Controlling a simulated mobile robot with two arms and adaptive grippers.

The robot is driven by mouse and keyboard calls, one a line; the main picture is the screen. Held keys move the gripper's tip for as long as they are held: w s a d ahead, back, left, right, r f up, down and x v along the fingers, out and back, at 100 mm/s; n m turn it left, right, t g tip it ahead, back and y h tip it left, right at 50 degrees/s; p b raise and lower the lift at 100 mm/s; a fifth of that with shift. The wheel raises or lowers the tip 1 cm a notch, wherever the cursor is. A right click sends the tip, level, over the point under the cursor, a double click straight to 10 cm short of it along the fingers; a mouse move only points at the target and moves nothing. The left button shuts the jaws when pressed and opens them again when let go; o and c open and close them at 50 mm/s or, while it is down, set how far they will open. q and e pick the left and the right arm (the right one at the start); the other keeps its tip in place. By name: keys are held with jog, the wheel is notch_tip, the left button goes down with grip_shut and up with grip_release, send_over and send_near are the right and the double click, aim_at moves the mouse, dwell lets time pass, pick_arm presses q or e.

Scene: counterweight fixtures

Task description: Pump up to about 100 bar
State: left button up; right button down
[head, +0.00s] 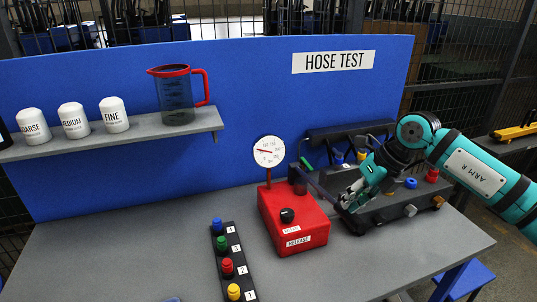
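A dark lever (322,190) runs from the pump's back right toward the right. My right gripper (350,199) is at the lever's outer end, in front of the dark hose test unit (377,212). Whether its fingers close on the lever is unclear. My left gripper is out of view.
A black strip (233,262) with several numbered coloured plugs lies left of the pump. A shelf (120,138) on the blue panel holds white filter canisters and a red-rimmed jug (176,95). Bare bench lies at the left and front right.

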jog(key=shift+f+b, duration=3.2)
jog(key=shift+f, duration=1.65)
notch_tip(320, 180, up, 13)
jog(key=p, duration=0.7)
jog(key=shift+f+p, duration=0.1)
jog(key=shift+p, duration=0.3)
jog(key=shift+f, duration=0.1)
